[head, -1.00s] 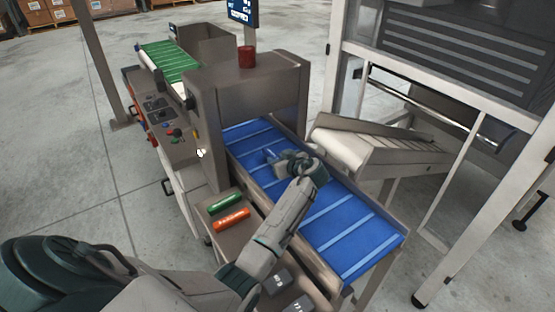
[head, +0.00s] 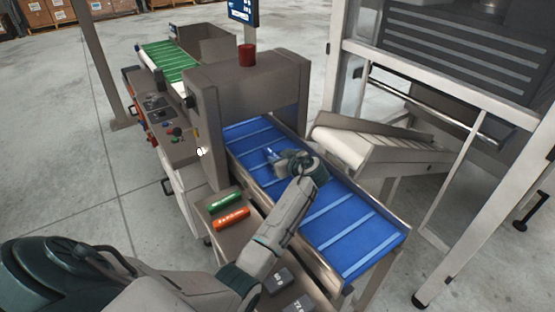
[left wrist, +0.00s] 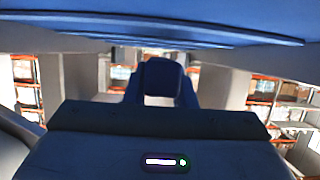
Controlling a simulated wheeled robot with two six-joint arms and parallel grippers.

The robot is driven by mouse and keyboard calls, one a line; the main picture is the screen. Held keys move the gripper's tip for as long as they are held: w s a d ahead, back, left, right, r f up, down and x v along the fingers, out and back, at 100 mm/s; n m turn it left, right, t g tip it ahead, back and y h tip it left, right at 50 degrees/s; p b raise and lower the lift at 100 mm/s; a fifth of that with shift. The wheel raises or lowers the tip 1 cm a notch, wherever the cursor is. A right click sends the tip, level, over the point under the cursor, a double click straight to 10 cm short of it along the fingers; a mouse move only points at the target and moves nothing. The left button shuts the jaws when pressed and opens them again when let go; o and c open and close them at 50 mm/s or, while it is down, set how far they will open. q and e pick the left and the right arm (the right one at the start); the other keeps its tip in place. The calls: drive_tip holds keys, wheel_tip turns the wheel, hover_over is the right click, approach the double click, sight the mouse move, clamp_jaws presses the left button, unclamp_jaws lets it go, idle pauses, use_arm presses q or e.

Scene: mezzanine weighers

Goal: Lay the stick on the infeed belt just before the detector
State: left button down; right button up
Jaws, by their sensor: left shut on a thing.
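The infeed belt (head: 350,243) is blue with pale cross bars and runs into the grey detector arch (head: 248,86). My left gripper (head: 276,156) is low over the belt, just in front of the arch opening. It is shut on a small bluish thing, probably the stick (head: 271,153), mostly hidden by the gripper. In the left wrist view a dark blue shape (left wrist: 161,80) shows between the fingers, with the belt (left wrist: 200,30) close by across the top. I cannot tell whether the held thing touches the belt. My right gripper is out of view.
A green stick (head: 226,201) and an orange stick (head: 231,219) lie on the ledge left of the belt. Dark labelled blocks (head: 279,280) sit nearer. A red beacon (head: 246,55) tops the arch. A grey chute (head: 380,148) stands right of the belt. The near belt is clear.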

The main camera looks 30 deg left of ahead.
use_arm(q)
drive_tip(key=shift+s+f, duration=0.2)
drive_tip(key=shift+f, duration=0.4)
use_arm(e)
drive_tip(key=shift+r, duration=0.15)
use_arm(q)
drive_tip(key=c, duration=1.3)
unclamp_jaws()
drive_tip(key=shift+d, duration=0.1)
drive_tip(key=shift+o, duration=0.5)
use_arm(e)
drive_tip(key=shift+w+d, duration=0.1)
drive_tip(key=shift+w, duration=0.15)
use_arm(q)
drive_tip(key=shift+w+r+p, duration=0.15)
drive_tip(key=shift+r+p, duration=0.35)
drive_tip(key=shift+p, duration=0.25)
drive_tip(key=v, duration=0.3)
drive_tip(key=b+v, duration=0.1)
drive_tip(key=v, duration=0.3)
drive_tip(key=b+v, duration=0.1)
drive_tip(key=v, duration=0.3)
drive_tip(key=shift+w+r, duration=0.15)
drive_tip(key=shift+r, duration=0.1)
drive_tip(key=shift+d+r, duration=0.3)
drive_tip(key=shift+d, duration=0.05)
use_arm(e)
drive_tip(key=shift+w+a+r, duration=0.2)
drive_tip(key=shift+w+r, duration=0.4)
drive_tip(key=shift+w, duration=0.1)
